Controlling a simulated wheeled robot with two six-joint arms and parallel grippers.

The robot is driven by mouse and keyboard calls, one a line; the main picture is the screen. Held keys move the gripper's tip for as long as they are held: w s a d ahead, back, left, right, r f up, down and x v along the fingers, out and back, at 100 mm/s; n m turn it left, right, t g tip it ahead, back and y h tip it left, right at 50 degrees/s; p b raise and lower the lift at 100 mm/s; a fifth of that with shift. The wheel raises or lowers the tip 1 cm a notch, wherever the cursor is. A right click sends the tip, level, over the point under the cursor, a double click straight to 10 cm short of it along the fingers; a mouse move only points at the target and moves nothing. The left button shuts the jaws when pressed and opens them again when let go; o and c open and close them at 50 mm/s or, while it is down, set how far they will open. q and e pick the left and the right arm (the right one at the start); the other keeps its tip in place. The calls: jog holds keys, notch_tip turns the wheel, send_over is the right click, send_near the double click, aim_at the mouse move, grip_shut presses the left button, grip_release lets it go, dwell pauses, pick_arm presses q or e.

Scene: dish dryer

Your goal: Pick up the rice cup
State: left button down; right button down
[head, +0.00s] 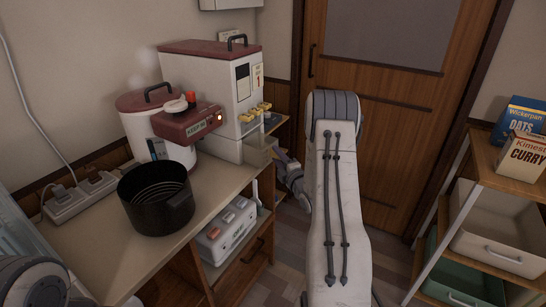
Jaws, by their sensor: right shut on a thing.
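The rice cup (258,156) looks like a small pale grey box at the lower front of the white rice dispenser (216,95) with its dark red lid. My right gripper (276,158) reaches in from the right behind my large arm link and is shut on the cup's near right side. The fingertips are small and partly hidden, so the exact grip is hard to see. Whether the cup is clear of the dispenser cannot be told. My left gripper is out of view; only part of my left arm shows at the lower left.
A black pot (156,197) and a power strip (80,195) stand on the counter (110,255). A white case (226,231) sits on the shelf below. At right, a rack holds boxes (521,155) and bins.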

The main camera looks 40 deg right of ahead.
jog(key=s+d+r, duration=0.5)
jog(key=s+r, duration=0.2)
jog(key=s, duration=0.5)
jog(key=shift+s+d+r, duration=0.15)
jog(key=shift+s+r, duration=0.15)
jog(key=shift+r, duration=0.05)
jog(key=shift+r, duration=0.1)
notch_tip(320, 180, up, 12)
jog(key=p, duration=1.1)
jog(key=shift+p, duration=0.3)
